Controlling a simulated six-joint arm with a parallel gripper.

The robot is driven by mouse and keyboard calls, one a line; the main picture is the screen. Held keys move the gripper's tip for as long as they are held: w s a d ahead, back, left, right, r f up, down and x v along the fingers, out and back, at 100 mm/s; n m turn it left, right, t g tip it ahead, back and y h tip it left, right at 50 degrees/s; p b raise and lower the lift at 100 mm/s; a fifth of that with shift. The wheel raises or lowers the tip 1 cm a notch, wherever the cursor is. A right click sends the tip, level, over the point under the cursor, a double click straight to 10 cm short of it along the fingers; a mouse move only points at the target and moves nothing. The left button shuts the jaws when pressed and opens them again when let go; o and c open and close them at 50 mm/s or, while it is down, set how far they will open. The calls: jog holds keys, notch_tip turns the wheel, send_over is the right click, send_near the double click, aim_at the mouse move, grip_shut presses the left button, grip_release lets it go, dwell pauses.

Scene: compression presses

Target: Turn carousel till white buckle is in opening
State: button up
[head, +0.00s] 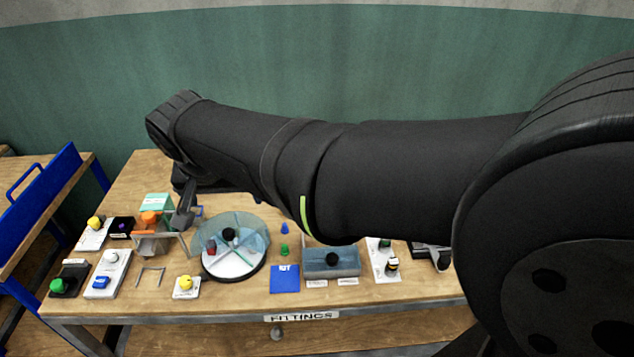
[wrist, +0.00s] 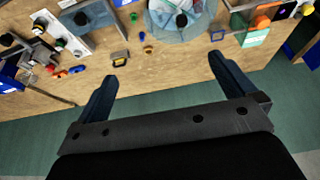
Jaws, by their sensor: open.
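The round carousel (head: 250,262) stands on the table in the head view, with a clear bluish cover, divided sectors and a black knob (head: 229,234) at its centre. A red item (head: 210,246) shows in its left part, and its front sector looks pale and empty. I cannot make out a white buckle or tell which sector holds it. The carousel also shows at the top of the wrist view (wrist: 160,28), cut off by the edge. My gripper (wrist: 166,75) is open and empty, over the table's far edge and apart from the carousel. In the head view it is partly hidden behind my arm.
An orange-topped stand (head: 150,218) is left of the carousel, close to my gripper. A yellow button (head: 185,284), a blue mat (head: 284,279) and a grey box with a black knob (head: 345,262) stand nearby. Small blue and green pegs (head: 284,248) are right of the carousel.

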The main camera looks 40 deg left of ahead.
aim_at(228, 232)
jog(key=shift+a+f, duration=0.2)
jog(key=shift+f, duration=0.1)
jog(key=c, duration=0.5)
jog(key=a+f+n, duration=0.1)
jog(key=a+f, duration=0.1)
jog(key=w+a+f+n, duration=0.1)
jog(key=a+f, duration=0.1)
jog(key=f, duration=0.1)
jog(key=a+f+n+g, duration=0.1)
jog(key=a+f, duration=0.1)
jog(key=shift+w+a+f+y, duration=0.3)
jog(key=shift+w+a+f, duration=0.05)
jog(key=shift+a, duration=0.05)
jog(key=c, duration=0.6)
jog(key=shift+o, duration=0.2)
jog(key=x, duration=1.6)
jog(key=shift+w+a+f, duration=0.15)
jog(key=shift+a+f, duration=0.05)
jog(key=shift+f, duration=0.15)
grip_shut()
